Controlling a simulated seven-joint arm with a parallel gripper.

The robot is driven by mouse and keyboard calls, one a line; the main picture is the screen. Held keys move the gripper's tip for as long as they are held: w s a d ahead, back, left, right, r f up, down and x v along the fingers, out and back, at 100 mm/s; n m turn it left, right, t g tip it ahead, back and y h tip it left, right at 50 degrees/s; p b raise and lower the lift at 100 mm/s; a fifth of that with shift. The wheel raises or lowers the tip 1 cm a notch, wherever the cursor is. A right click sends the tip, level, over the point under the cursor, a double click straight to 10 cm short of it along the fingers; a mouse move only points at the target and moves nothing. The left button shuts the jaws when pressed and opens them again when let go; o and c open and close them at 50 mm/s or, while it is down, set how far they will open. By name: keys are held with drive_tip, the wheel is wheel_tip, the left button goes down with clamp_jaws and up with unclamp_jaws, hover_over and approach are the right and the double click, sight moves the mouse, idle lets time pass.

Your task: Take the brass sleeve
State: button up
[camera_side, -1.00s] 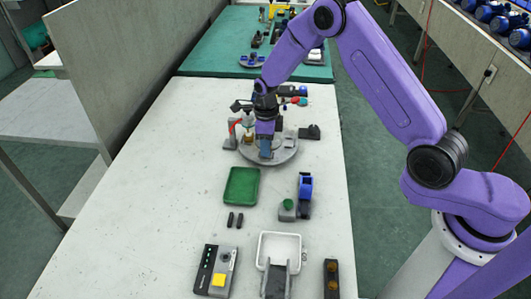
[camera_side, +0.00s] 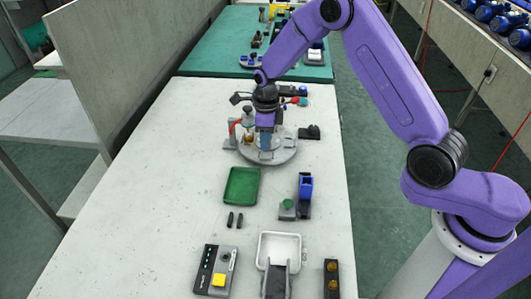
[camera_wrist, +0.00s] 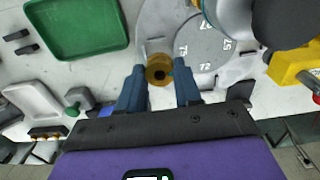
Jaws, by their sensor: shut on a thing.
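The brass sleeve (camera_wrist: 159,69) is a short ring with a dark bore. In the wrist view it sits between the two fingertips of my gripper (camera_wrist: 160,80), which is shut on it. In the side view my gripper (camera_side: 266,150) points down over the round grey turntable (camera_side: 286,154), and the fingers hide the sleeve there. In the wrist view the sleeve lies over the turntable's edge, beside a disc marked with numbers (camera_wrist: 203,45). I cannot tell whether the sleeve touches the surface beneath it.
A green tray (camera_side: 241,186) lies nearer the camera, with two small black pieces (camera_side: 235,219) before it. The table's left side is clear.

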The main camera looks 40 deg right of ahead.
drive_tip(key=shift+r, duration=1.2)
